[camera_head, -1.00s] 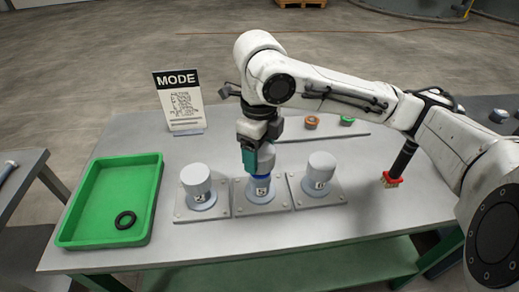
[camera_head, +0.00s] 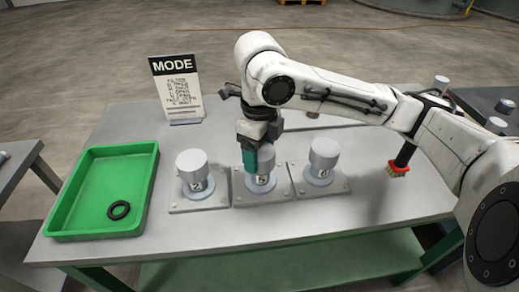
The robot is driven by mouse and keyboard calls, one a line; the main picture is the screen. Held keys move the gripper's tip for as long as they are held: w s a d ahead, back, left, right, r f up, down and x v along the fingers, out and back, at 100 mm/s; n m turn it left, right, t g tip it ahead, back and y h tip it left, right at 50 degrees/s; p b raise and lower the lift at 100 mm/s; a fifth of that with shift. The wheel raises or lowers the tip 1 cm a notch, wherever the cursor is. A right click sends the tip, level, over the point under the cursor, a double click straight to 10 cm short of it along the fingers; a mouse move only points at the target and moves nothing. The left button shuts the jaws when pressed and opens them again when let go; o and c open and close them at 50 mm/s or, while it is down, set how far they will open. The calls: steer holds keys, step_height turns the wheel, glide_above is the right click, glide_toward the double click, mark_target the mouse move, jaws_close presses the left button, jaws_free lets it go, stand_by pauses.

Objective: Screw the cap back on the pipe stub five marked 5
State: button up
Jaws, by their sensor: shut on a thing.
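The pipe stub marked 5 (camera_head: 261,181) stands on the middle square plate. A grey cap (camera_head: 265,165) sits at its top, and only a short part of the stub shows under it. My gripper (camera_head: 254,158) comes down from above and is shut on this cap, with a teal finger on its left side. The gripper hides part of the cap's top and left. I cannot tell how far the cap is threaded on.
Capped stubs stand close on both sides, one marked 2 (camera_head: 195,186) and one that seems marked 6 (camera_head: 322,174). A green tray (camera_head: 62,209) holds a black ring (camera_head: 119,210). A MODE sign (camera_head: 177,87) stands behind. A red-collared brush (camera_head: 398,168) is at right.

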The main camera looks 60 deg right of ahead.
steer(key=shift+f, duration=0.2)
stand_by(0.3)
steer(key=shift+r+m, duration=0.1)
steer(key=shift+m, duration=1)
steer(key=m+p, duration=0.1)
steer(key=m, duration=0.1)
steer(key=shift+m, duration=0.3)
steer(key=shift+r+m+p, duration=0.1)
steer(key=shift+m+p, duration=0.25)
steer(key=shift+m, duration=0.75)
steer(key=shift+w+m+p, duration=0.1)
steer(key=shift+m+p, duration=0.2)
steer(key=shift+m, duration=1)
